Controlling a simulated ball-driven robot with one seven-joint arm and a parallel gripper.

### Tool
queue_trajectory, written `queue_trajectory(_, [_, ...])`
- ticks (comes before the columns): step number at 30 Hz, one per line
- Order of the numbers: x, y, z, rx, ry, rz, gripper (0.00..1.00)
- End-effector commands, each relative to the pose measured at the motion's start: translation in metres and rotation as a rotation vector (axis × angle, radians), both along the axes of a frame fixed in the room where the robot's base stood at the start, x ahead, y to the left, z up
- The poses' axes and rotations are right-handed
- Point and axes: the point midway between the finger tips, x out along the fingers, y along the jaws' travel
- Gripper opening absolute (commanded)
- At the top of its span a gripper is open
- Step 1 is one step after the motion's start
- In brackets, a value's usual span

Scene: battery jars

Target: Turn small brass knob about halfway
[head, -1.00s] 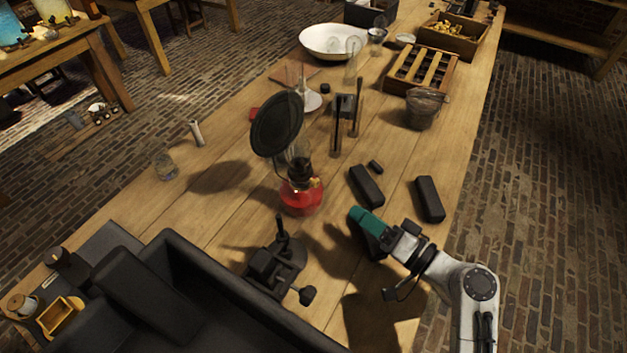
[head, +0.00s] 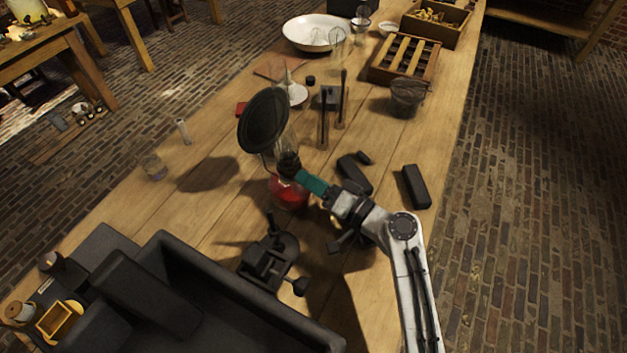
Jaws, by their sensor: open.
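A red oil lamp (head: 287,193) with a dark burner and a round black reflector disc (head: 263,121) stands on the wooden table, left of my gripper. In the earlier view a small brass knob shows on the right side of its burner. The knob is now hidden behind my gripper. My gripper (head: 302,178), with green fingers, is open and reaches in from the right. Its fingertips are at the lamp's burner, where the knob sits. I cannot tell whether they touch it or stand around it.
A black clamp stand (head: 268,257) stands in front of the lamp. Black blocks lie on the table behind and right of my gripper, one of them here (head: 416,186). Upright rods (head: 323,122) stand behind the lamp.

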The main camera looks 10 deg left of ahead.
Motion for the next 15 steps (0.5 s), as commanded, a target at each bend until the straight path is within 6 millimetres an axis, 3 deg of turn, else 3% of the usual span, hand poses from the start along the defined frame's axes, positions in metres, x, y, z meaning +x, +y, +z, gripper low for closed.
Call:
queue_trajectory(3, [-0.0002, -0.0001, 0.0001, 0.0, 0.0, 0.0, 0.46])
queue_trajectory(15, [-0.0002, -0.0003, 0.0, 0.0, 0.0, 0.0, 0.08])
